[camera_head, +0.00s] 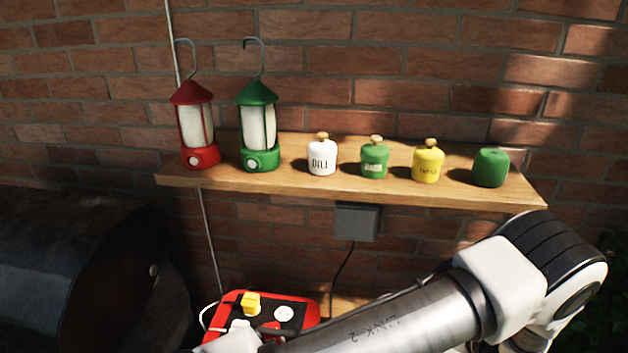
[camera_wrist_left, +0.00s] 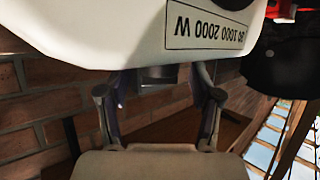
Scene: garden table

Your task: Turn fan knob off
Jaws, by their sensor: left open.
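No whole fan shows in either view. In the left wrist view a white casing (camera_wrist_left: 130,30) fills the top, close to the camera. It bears an upside-down label (camera_wrist_left: 207,28) with numbers ending in "2000 W". My left gripper (camera_wrist_left: 160,98) is open just below the casing, its two fingers apart. A small dark grey piece (camera_wrist_left: 160,76) shows between the fingers at the casing's edge; I cannot tell whether it is the knob, or whether the fingers touch it. My right gripper is not in view.
A wooden shelf (camera_head: 290,183) holds a red lantern (camera_head: 197,125), a green lantern (camera_head: 259,130) and several small jars. Below are a grey wall box (camera_head: 356,222) and a red socket board (camera_head: 308,305) with a yellow plug (camera_head: 250,303). A dark barrel-shaped body (camera_head: 70,270) stands left.

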